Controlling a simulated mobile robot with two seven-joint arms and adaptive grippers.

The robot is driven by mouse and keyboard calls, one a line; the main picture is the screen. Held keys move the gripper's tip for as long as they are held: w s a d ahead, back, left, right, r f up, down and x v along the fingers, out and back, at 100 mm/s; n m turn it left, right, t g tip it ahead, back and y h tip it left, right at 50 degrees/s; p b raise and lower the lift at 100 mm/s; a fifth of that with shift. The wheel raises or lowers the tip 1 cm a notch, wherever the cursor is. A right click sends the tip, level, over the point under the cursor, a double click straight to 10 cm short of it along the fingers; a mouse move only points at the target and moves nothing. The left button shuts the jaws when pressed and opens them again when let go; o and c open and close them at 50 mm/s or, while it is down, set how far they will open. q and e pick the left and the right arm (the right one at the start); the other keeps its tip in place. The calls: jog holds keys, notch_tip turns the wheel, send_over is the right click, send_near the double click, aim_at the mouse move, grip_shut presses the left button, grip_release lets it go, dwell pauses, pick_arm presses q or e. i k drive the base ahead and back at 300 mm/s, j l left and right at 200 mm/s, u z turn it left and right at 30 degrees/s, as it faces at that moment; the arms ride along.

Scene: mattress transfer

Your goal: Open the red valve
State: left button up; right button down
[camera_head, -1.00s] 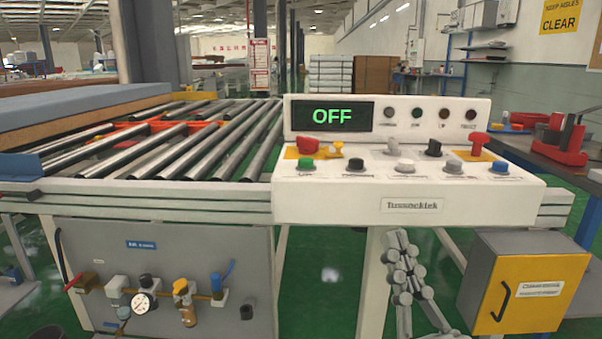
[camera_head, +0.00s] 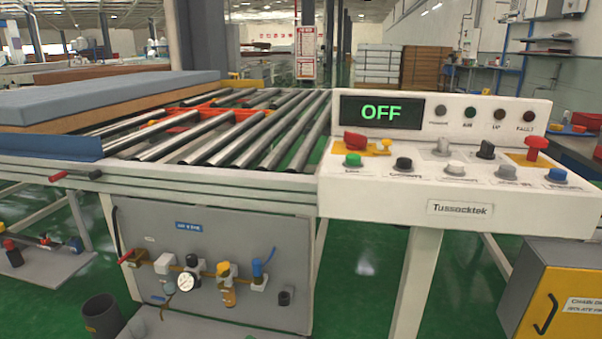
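The grey air panel (camera_head: 225,225) hangs under the roller conveyor, left of the control console. At its left end is a small valve with a red handle (camera_head: 126,256) and a brass body (camera_head: 139,259). Its exact handle angle is hard to tell at this size. A pressure gauge (camera_head: 186,282), a yellow-topped fitting (camera_head: 226,286) and a blue-handled valve (camera_head: 261,269) sit along the same pipe. Another red lever (camera_head: 70,176) shows at the conveyor's left side rail. Neither of my grippers is in view.
The console (camera_head: 462,185) reads OFF on its display (camera_head: 381,112). A yellow-fronted cabinet (camera_head: 565,305) stands at lower right. A dark bin (camera_head: 102,317) stands on the floor by the panel's left end. Green floor shows between the console leg and the cabinet.

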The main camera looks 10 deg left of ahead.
aim_at(132, 251)
jog(key=u, duration=0.7)
